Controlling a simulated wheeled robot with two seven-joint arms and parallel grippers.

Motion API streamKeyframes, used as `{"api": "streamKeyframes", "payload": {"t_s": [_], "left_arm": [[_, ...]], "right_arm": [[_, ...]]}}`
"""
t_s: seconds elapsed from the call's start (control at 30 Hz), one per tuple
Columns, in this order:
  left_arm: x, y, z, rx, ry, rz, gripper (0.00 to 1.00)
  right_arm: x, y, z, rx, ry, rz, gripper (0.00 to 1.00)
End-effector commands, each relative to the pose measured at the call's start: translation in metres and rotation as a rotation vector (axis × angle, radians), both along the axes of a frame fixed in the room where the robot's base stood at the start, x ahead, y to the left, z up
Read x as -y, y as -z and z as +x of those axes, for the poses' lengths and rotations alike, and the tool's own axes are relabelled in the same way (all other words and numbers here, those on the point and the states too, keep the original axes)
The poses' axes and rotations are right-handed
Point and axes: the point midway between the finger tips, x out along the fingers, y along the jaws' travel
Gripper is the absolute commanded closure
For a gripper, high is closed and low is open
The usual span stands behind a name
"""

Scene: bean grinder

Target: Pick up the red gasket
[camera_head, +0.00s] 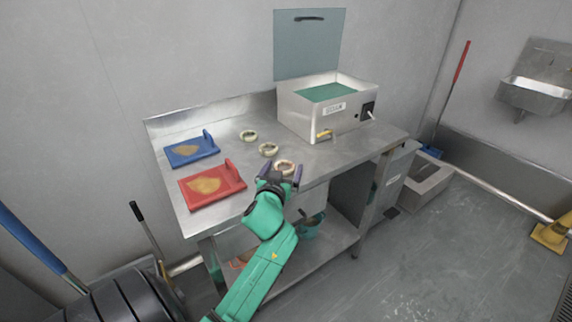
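No plainly red ring shows on the table. A small round cream piece with a reddish-brown tint (285,166) lies near the table's front edge and may be the red gasket; it is too small to be sure. My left gripper (281,171) reaches over the front edge from below. Its dark fingers are spread, one on each side of this piece; whether they touch it I cannot tell. Two similar cream-green round pieces, the nearer (268,149) and the farther (248,135), lie behind it. My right gripper is not in view.
A red board (235,187) and a blue board (205,146), each with a brown patch, lie at the left of the steel table (225,213). A steel vacuum box (300,115) with its lid raised stands at the back right. Items on the lower shelf are partly hidden.

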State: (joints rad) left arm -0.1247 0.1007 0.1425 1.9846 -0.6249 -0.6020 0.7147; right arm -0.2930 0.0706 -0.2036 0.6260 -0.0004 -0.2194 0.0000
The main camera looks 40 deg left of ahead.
Motion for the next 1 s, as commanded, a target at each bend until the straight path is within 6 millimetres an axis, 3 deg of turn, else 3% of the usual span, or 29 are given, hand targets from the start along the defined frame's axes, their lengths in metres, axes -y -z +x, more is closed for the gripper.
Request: {"api": "streamKeyframes", "payload": {"t_s": [0.03, 0.2, 0.23, 0.5, 0.67, 0.87, 1.0], "left_arm": [[0.000, 0.000, 0.000, 0.001, 0.000, 0.000, 0.04], [0.000, -0.001, 0.000, 0.001, 0.000, 0.000, 0.69], [0.000, 0.000, 0.000, 0.001, 0.000, 0.000, 0.78], [0.000, -0.001, 0.000, 0.000, 0.000, -0.001, 0.78], [0.000, -0.019, 0.000, 0.004, 0.000, 0.000, 0.78], [0.000, -0.070, 0.000, 0.009, 0.002, 0.001, 0.78], [0.000, -0.120, 0.001, 0.012, 0.002, 0.003, 0.78]], "right_arm": [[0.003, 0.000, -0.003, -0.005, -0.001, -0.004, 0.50], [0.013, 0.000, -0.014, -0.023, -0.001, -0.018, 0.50], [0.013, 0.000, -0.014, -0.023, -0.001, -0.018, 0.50], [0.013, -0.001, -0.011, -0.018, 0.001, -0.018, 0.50], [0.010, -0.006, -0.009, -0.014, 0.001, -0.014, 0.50], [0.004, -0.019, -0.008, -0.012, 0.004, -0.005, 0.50], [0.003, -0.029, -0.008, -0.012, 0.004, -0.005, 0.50]]}}
